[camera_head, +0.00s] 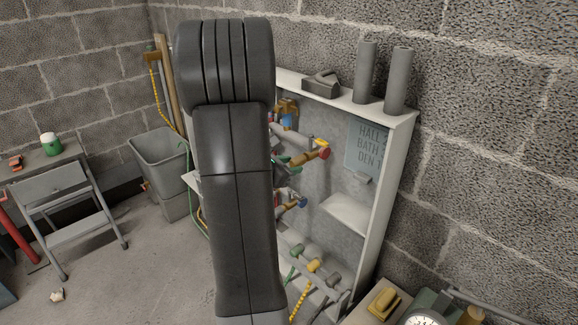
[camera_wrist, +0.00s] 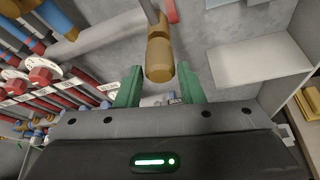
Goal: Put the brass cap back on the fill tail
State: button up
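A brass fitting (camera_head: 303,159) with a red and yellow handle stands out from the pipework in the open wall cabinet. In the wrist view the brass fitting (camera_wrist: 158,60) points toward me, with a wider faceted end. I cannot tell whether that end is the cap or the bare fill tail. My gripper (camera_wrist: 161,72) has its two green fingers either side of the faceted end, with a visible gap on both sides. It is open and holds nothing. In the head view my arm hides much of the cabinet's left part and most of the gripper.
A small white shelf (camera_wrist: 258,65) juts out right of the fitting. Red-handled valves (camera_wrist: 42,76) and pipes crowd the left. Two grey cylinders (camera_head: 366,72) stand on the cabinet top (camera_head: 340,100). A gauge (camera_head: 424,318) and a yellow object (camera_head: 383,303) are at lower right.

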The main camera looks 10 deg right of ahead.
jog(key=o, duration=0.3)
jog(key=p+v, duration=0.2)
jog(key=v, duration=1.1)
jog(key=shift+s+a, duration=0.2)
jog(key=shift+a, duration=0.1)
jog(key=shift+r, duration=0.1)
jog(key=b+x, duration=0.2)
jog(key=x, duration=1.1)
jog(key=shift+w+d, duration=0.25)
jog(key=shift+d, duration=0.05)
jog(key=shift+s, duration=0.1)
